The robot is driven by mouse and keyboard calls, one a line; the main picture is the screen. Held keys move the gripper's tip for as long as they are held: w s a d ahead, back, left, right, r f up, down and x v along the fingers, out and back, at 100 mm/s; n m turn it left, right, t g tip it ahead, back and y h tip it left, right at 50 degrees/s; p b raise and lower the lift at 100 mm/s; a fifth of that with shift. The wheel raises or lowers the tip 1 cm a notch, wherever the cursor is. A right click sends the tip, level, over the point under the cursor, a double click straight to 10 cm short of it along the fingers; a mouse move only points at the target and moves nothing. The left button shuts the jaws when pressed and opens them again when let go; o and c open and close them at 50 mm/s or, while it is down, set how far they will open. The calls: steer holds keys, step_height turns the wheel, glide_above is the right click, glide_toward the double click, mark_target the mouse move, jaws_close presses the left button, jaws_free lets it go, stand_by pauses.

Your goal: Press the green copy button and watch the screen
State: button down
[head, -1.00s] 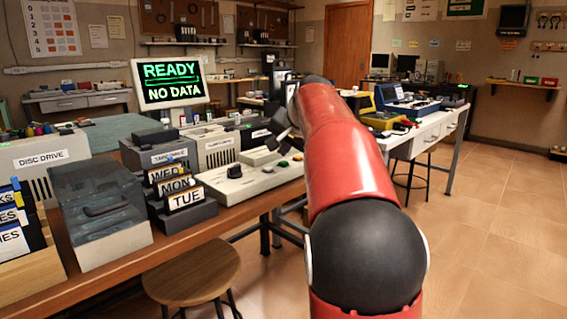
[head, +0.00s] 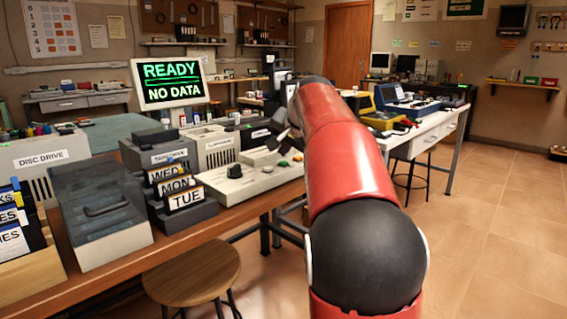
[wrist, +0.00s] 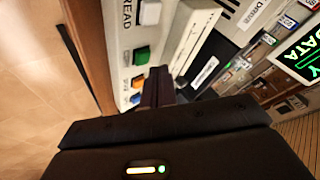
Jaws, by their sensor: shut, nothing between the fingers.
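The green button is also small in the head view (head: 283,164). My gripper (wrist: 158,72) is shut and empty. In the wrist view its fingertips lie just right of and below the green button; contact cannot be told. In the head view my red arm partly hides the gripper. The screen (head: 168,82) reads READY and NO DATA; part of it shows at the right of the wrist view (wrist: 302,52).
A disc drive (head: 45,168), a box with a handle (head: 98,215) and WED, MON and TUE card dividers (head: 185,197) crowd the bench left of the panel. A round stool (head: 191,272) stands in front. The floor to the right is open.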

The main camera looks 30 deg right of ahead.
steer(key=shift+f, duration=0.1)
steer(key=shift+f, duration=0.3)
steer(key=shift+f+b, duration=0.45)
steer(key=shift+b, duration=0.05)
stand_by(0.6)
stand_by(0.3)
steer(key=shift+r+p, duration=0.85)
step_height(320, 180, up, 5)
steer(key=p, duration=0.5)
stand_by(0.5)
